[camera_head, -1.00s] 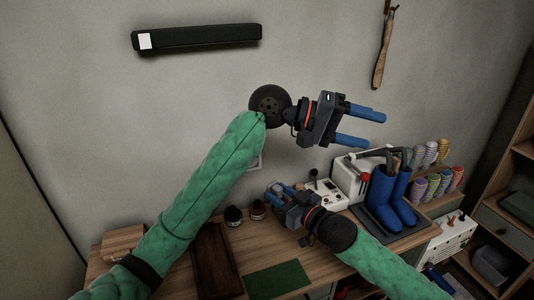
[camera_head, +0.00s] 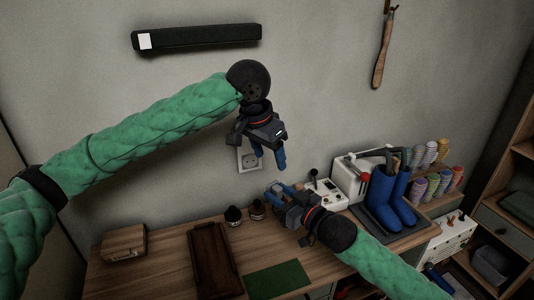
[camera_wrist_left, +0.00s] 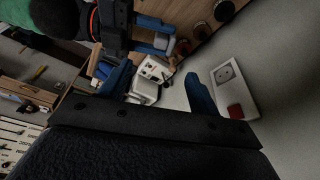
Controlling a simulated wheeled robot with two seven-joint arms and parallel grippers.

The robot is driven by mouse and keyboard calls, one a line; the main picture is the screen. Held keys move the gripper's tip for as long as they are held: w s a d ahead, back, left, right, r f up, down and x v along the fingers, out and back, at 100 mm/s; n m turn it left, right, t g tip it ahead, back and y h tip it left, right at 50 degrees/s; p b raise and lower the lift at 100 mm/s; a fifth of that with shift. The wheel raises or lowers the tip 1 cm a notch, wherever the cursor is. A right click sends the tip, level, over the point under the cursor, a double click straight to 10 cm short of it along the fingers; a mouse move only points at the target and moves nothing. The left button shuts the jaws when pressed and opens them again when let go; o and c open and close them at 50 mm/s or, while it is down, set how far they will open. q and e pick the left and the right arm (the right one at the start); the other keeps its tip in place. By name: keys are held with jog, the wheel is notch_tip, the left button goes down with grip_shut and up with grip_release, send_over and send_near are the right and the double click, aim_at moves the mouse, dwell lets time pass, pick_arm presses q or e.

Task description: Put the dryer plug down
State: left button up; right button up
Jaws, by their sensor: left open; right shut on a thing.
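My right gripper (camera_head: 272,190) is low over the back of the bench, its blue fingers pointing left. It is shut on a small pale thing, which looks like the dryer plug (camera_wrist_left: 161,41) in the left wrist view; its shape is mostly hidden by the fingers. My left gripper (camera_head: 268,156) is open and empty, pointing down in front of the wall beside the white socket (camera_head: 247,162). The boot dryer (camera_head: 348,174) stands behind blue boots (camera_head: 384,192).
The wooden bench (camera_head: 170,265) holds a brown tray (camera_head: 213,262), a green mat (camera_head: 277,279), a wooden box (camera_head: 124,242) and two dark jars (camera_head: 233,215). A lever box (camera_head: 326,191) stands right of my right gripper. Thread spools (camera_head: 432,180) are farther right.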

aim_at(276, 186)
pick_arm(q)
jog(key=x, duration=1.2)
jog(key=shift+a, duration=0.35)
jog(key=c, duration=1.1)
pick_arm(e)
jog(key=o, duration=1.4)
jog(key=shift+c, duration=0.2)
jog(key=shift+s+d, duration=0.1)
